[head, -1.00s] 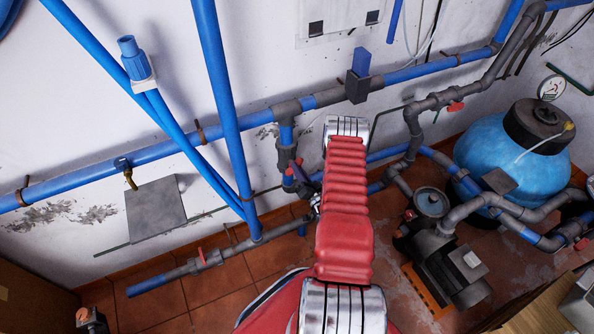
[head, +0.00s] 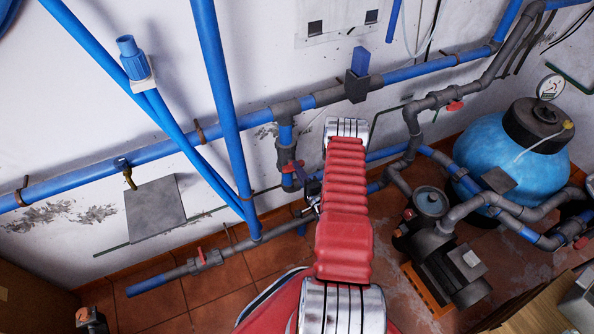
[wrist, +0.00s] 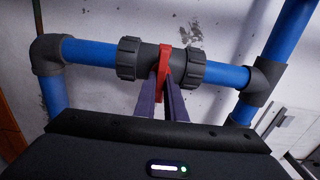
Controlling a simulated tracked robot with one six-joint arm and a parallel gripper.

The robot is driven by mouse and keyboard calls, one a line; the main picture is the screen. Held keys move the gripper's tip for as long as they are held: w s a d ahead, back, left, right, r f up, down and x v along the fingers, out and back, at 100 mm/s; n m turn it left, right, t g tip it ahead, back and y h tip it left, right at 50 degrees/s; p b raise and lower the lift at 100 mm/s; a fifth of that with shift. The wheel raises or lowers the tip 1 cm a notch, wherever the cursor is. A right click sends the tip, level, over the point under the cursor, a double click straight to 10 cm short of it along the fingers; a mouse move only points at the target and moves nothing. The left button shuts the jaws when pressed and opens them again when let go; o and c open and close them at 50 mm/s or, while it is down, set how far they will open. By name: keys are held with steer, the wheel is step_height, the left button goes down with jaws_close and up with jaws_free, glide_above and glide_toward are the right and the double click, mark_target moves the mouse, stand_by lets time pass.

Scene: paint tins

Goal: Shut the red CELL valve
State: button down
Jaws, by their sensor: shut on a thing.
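The red valve handle (wrist: 164,62) sits on a grey valve body (wrist: 148,57) with a ribbed collar at each side, between blue pipe pieces. In the wrist view the handle lies across the pipe line. My gripper (wrist: 163,85) has its two dark fingers closed on the handle, one at each side. In the head view the handle (head: 291,166) shows left of my red arm, on a short upright pipe, and also lies across it. My gripper (head: 309,187) is partly hidden by my arm there. No CELL label is readable.
Other red handles show on the low pipe (head: 202,256) at left and the grey pipe (head: 455,106) at right. A blue tank (head: 510,160) and a pump (head: 445,262) stand at right. A thick blue pipe (head: 222,110) runs close left of the valve.

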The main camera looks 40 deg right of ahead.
steer(key=shift+f+m, duration=0.15)
steer(key=shift+m, duration=0.15)
steer(key=c, duration=1.8)
jaws_free()
steer(key=v, duration=1.3)
steer(key=shift+s+a, duration=0.1)
steer(key=shift+s, duration=0.3)
